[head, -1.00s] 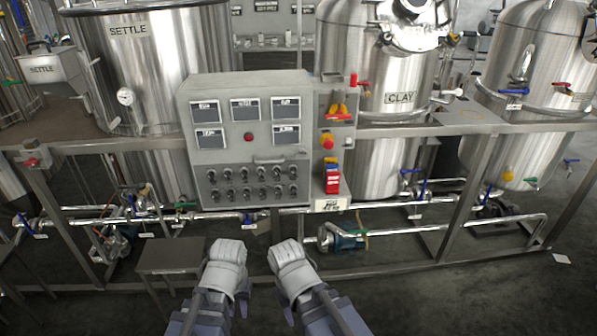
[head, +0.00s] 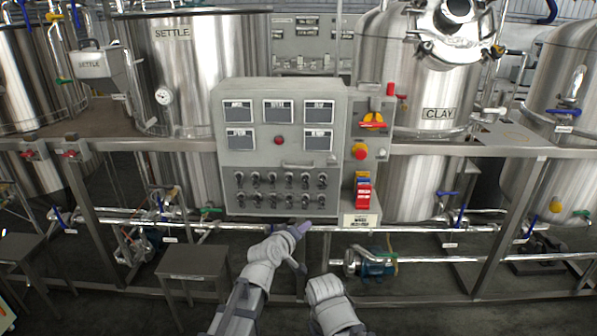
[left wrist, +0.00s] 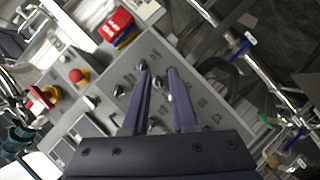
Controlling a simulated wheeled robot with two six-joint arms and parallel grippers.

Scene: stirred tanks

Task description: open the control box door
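The control box (head: 232,180) is a grey panel with several dark displays, a red button and rows of black knobs. Its door looks closed. A small pale bar handle (head: 298,164) sits on its face, right of centre, above the knobs; what seems to be this handle shows left of the fingers in the left wrist view (left wrist: 90,103). My left gripper (head: 303,228) is just below the box's lower edge in the head view. In the left wrist view its two purple fingers (left wrist: 159,73) stand apart, with knobs seen between and beyond them. Only my right forearm shows; its gripper is hidden.
A side panel with a red-yellow rotary switch (head: 373,121), a yellow-red stop button (head: 360,152) and red tags (head: 363,193) adjoins the box on the right. Steel frame rails and pipes (head: 420,229) run below. A small dark table (head: 193,260) stands lower left.

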